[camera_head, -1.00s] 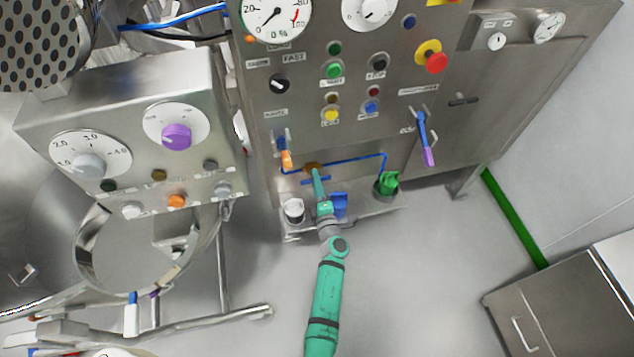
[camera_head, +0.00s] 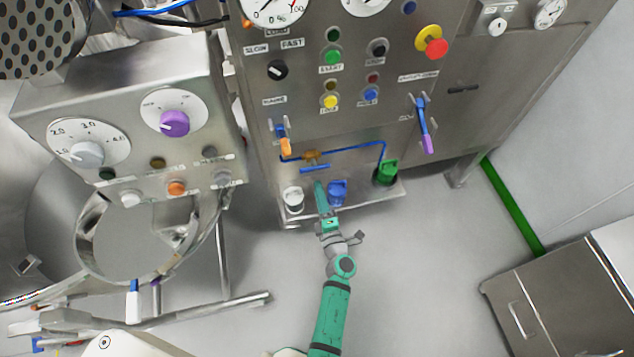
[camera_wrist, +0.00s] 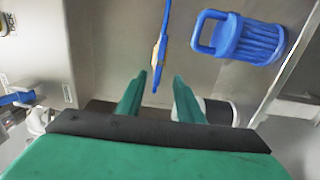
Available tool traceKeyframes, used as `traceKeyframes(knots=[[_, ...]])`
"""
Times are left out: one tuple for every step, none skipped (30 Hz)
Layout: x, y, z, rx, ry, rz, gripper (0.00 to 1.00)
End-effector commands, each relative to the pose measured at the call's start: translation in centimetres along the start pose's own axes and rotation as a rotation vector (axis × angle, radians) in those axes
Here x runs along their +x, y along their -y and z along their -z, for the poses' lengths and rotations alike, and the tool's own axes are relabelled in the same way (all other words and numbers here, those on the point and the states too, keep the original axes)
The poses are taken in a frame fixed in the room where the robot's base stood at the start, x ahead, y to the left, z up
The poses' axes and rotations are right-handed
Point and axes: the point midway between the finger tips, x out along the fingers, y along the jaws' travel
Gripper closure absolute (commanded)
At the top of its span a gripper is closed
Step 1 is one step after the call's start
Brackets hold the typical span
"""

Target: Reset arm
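My green gripper (camera_head: 321,195) is in front of the low ledge of the steel cabinet, between a white-topped fitting (camera_head: 293,200) and a blue handled fitting (camera_head: 338,192). In the wrist view its two fingers (camera_wrist: 159,85) stand apart with nothing between them. A blue bar (camera_wrist: 163,45) with a yellowish middle lies beyond the fingertips. The blue handled fitting is to the right there (camera_wrist: 245,40), clear of the fingers. My green arm reaches up from the bottom of the head view.
The cabinet panel (camera_head: 420,70) carries dials, buttons, a red emergency button (camera_head: 437,49) and a purple-tipped lever (camera_head: 425,130). A green fitting (camera_head: 386,172) sits on the ledge. A steel control box (camera_head: 120,110) stands left. A steel cabinet (camera_head: 560,300) is right. Open floor lies between.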

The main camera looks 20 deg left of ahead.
Motion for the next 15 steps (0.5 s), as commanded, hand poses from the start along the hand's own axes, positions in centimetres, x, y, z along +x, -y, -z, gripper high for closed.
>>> traceKeyframes(knots=[[-0.48, 0.04, -0.07, 0.000, 0.001, 0.001, 0.66], [-0.65, 0.02, -0.12, 0.000, 0.002, 0.000, 0.66], [-0.84, -0.01, -0.20, 0.000, 0.003, 0.000, 0.66], [-0.94, -0.02, -0.23, 0.000, 0.004, 0.000, 0.66], [-1.00, -0.03, -0.24, 0.000, 0.004, 0.000, 0.66], [-1.06, -0.03, -0.26, 0.000, 0.004, -0.001, 0.66], [-1.09, -0.04, -0.31, 0.000, 0.005, -0.001, 0.66], [-1.10, -0.04, -0.34, 0.000, 0.005, -0.001, 0.66], [-1.11, -0.03, -0.37, 0.000, 0.006, -0.001, 0.66], [-1.10, -0.03, -0.38, 0.000, 0.006, -0.001, 0.66], [-1.10, -0.03, -0.39, 0.000, 0.006, -0.001, 0.66], [-1.10, -0.03, -0.39, 0.000, 0.006, -0.001, 0.66], [-1.10, -0.02, -0.40, 0.000, 0.006, 0.000, 0.66], [-1.09, -0.02, -0.39, 0.000, 0.006, 0.000, 0.66], [-1.09, -0.02, -0.39, 0.000, 0.006, 0.000, 0.66]])
